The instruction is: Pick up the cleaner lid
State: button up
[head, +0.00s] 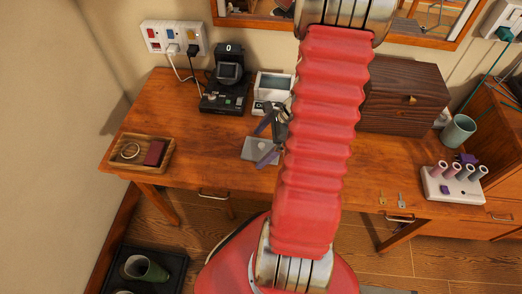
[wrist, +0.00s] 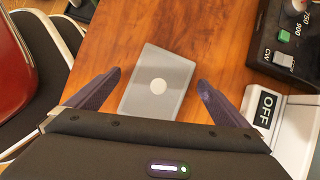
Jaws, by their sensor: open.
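In the wrist view the fingertips (wrist: 159,79) are on either side of the lid, with a gap on each side and nothing held. The height of the fingers above the desk is hard to tell. A white box with an open top (head: 273,84), possibly the cleaner, stands behind the gripper.
A black device (head: 225,95) stands left of the white box. A wooden tray (head: 141,167) holds a ring and a dark red item. A brown chest (head: 402,92), a green cup (head: 458,131) and a white holder (head: 456,184) are at right. Two small keys lie near the front edge.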

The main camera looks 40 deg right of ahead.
aim_at(261, 144)
jog(key=shift+c, duration=0.3)
jog(key=c, duration=1.1)
jog(key=shift+o, duration=0.2)
jog(key=shift+r, duration=0.25)
jog(key=shift+c, duration=1.2)
jog(key=shift+r, duration=4.8)
jog(key=w+a+r+n+g+h, duration=0.1)
jog(key=w+a+n+g+h, duration=0.3)
jog(key=w+a+n+g, duration=0.6)
jog(key=w+a+n, duration=1.3)
jog(key=n, duration=0.3)
jog(key=shift+a+r+h, duration=0.3)
jog(key=shift+a+r, duration=0.05)
jog(key=shift+a, duration=0.05)
